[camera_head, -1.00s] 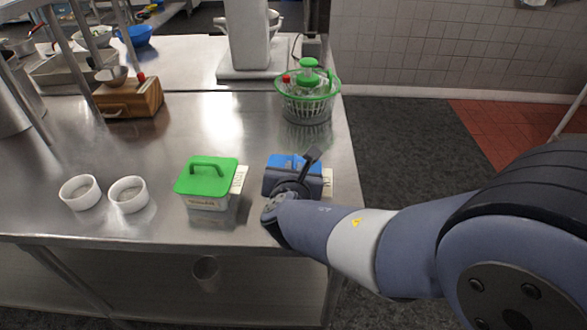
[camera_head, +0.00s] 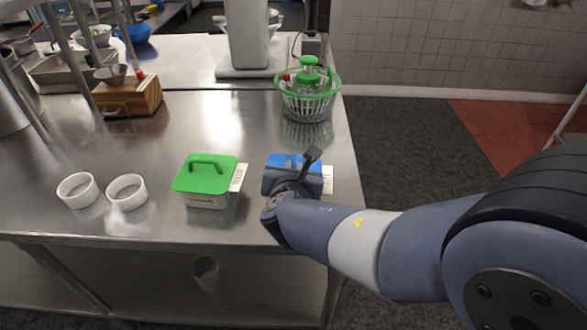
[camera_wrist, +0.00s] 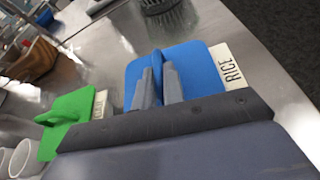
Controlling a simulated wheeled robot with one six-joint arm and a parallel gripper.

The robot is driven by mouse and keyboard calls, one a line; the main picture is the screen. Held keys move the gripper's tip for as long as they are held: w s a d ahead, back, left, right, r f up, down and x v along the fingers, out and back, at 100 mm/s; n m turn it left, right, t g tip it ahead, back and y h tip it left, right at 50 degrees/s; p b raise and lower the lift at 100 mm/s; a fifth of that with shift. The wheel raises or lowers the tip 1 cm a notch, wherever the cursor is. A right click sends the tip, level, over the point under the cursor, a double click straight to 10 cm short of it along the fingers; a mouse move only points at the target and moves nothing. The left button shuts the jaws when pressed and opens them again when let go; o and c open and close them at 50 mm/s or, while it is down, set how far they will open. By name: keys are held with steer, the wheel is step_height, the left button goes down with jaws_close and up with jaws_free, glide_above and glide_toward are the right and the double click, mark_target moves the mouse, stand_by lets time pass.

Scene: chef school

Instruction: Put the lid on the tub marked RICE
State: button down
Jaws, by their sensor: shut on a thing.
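The blue lid (camera_wrist: 200,69) lies over the tub marked RICE, whose white label (camera_wrist: 228,68) shows at its right side in the wrist view. In the head view the blue lid (camera_head: 285,161) and label (camera_head: 327,178) are partly hidden behind my wrist.
A second tub with a green lid (camera_head: 206,174) stands just left. Two white ramekins (camera_head: 77,189) (camera_head: 127,191) are further left. A green salad spinner basket (camera_head: 308,97) stands behind. The steel counter's (camera_head: 215,125) right and front edges are close to my gripper.

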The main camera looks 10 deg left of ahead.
steer(key=shift+f, duration=0.2)
steer(key=c, duration=1.4)
jaws_free()
steer(key=shift+c, duration=0.2)
steer(key=p+v, duration=0.1)
steer(key=v, duration=0.9)
steer(key=shift+s+r, duration=0.15)
steer(key=shift+s, duration=0.25)
steer(key=shift+w, duration=0.1)
steer(key=b+x, duration=0.1)
steer(key=x, duration=0.9)
steer(key=shift+w, duration=0.3)
steer(key=shift+r, duration=0.1)
steer(key=shift+p, duration=0.3)
